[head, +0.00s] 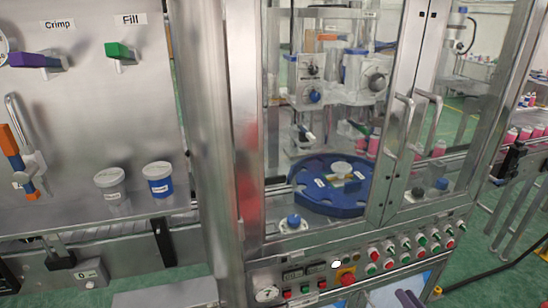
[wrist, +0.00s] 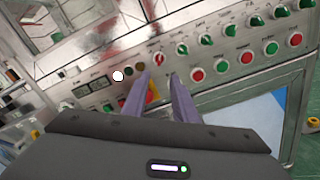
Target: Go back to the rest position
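My gripper shows at the bottom of the head view only as purple fingertips (head: 408,298), in front of the machine's lower front, below the row of buttons. In the wrist view its two purple fingers (wrist: 158,78) stand apart with nothing between them. They point at the control panel (wrist: 215,75), and panel parts show through the gap. The left finger partly covers a yellow plate with a red part (wrist: 152,92). I cannot tell whether the fingertips touch anything. Most of my arm is out of view.
The control panel (head: 330,268) carries several red and green buttons. Above it, door handles (head: 401,125) stick out from the glazed cabinet with a blue turntable (head: 325,203). A conveyor rail (head: 515,190) stands at right.

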